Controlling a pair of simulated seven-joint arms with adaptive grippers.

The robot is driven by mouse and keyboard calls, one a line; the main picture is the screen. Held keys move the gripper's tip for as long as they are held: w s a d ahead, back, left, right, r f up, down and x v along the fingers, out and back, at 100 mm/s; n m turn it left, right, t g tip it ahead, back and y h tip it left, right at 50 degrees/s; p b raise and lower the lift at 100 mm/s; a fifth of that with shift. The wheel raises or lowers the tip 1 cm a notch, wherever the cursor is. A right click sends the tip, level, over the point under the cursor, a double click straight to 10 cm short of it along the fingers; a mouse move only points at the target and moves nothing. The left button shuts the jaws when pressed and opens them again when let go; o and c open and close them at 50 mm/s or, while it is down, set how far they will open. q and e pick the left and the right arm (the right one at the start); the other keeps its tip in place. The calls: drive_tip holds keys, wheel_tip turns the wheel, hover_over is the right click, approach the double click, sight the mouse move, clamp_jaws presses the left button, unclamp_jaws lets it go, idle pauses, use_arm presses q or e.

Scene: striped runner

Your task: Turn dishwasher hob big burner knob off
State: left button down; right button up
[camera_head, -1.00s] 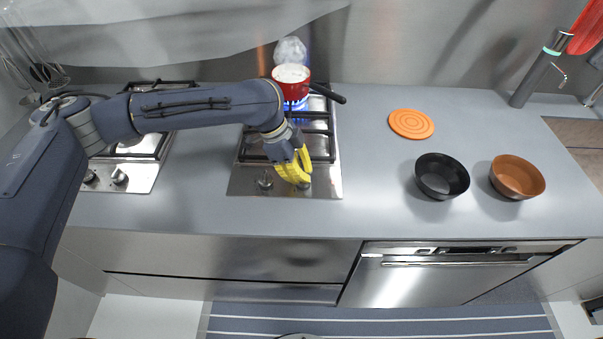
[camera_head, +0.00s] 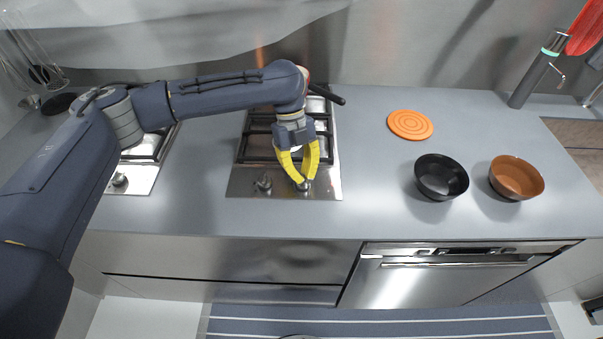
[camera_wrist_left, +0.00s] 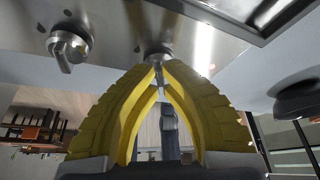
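The right-hand hob (camera_head: 236,185) has two knobs on its front strip. My left gripper (camera_head: 304,183) has yellow fingers and points down at the right knob (camera_head: 304,188). In the left wrist view its fingertips (camera_wrist_left: 158,66) come together at that knob (camera_wrist_left: 157,50), which they partly hide; they appear closed on it. The left knob (camera_head: 264,183) stands free, and it also shows in the left wrist view (camera_wrist_left: 70,46). A pot's black handle (camera_head: 327,94) sticks out from behind my arm at the back burner. The pot is almost wholly hidden and no flame shows. My right gripper is out of view.
An orange trivet (camera_head: 411,124), a black bowl (camera_head: 441,177) and a brown bowl (camera_head: 516,177) stand on the counter to the right. A second hob (camera_head: 135,178) lies at the left, partly under my arm. A dishwasher (camera_head: 420,280) is below the counter.

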use_arm(q)
drive_tip(key=m+y, duration=0.2)
drive_tip(key=m, duration=0.3)
drive_tip(key=shift+d, duration=0.1)
drive_tip(key=shift+m, duration=0.3)
idle(0.4)
drive_tip(key=c, duration=1.5)
unclamp_jaws()
drive_tip(key=v, duration=1.2)
drive_tip(key=shift+w+d+f, duration=0.1)
drive_tip(key=shift+w, duration=0.05)
